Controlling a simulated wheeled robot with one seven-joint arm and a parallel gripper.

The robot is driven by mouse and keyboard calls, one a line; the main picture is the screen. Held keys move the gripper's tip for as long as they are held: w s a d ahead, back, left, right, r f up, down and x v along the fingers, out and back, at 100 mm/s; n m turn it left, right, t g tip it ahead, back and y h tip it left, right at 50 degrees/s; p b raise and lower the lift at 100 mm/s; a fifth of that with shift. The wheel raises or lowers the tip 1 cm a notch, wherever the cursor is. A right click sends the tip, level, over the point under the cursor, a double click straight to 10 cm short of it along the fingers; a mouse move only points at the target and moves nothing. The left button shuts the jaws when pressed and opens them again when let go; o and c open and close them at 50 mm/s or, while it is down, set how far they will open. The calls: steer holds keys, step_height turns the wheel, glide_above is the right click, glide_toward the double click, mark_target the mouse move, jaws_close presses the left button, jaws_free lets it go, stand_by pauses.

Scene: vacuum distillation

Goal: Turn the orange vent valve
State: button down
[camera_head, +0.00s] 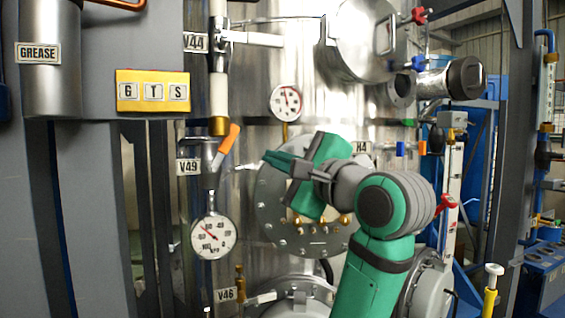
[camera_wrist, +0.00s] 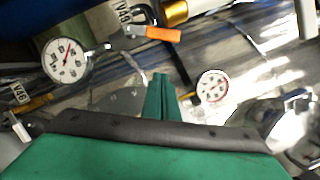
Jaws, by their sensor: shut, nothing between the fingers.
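The orange vent valve handle (camera_head: 229,138) slants up to the right beside the V49 tag, above a pressure gauge, in the head view. It also shows in the wrist view as an orange lever (camera_wrist: 150,33) near the top. My gripper (camera_head: 266,159) is shut and empty, below and to the right of the handle in the head view, apart from it. In the wrist view the closed fingertips (camera_wrist: 161,76) point up the picture, below the orange lever with a gap between.
A dial gauge (camera_head: 213,236) hangs under the valve, and another gauge (camera_head: 286,102) sits above my gripper. A brass-ended vertical pipe (camera_head: 218,125) stands right above the handle. A round bolted flange (camera_head: 275,222) is behind my arm on the steel vessel.

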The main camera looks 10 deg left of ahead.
mark_target(224, 148)
steer(key=w+a+r, duration=0.1)
steer(key=a+r, duration=0.1)
steer(key=a, duration=0.4)
steer(key=shift+r, duration=0.25)
steer(key=shift+a, duration=0.1)
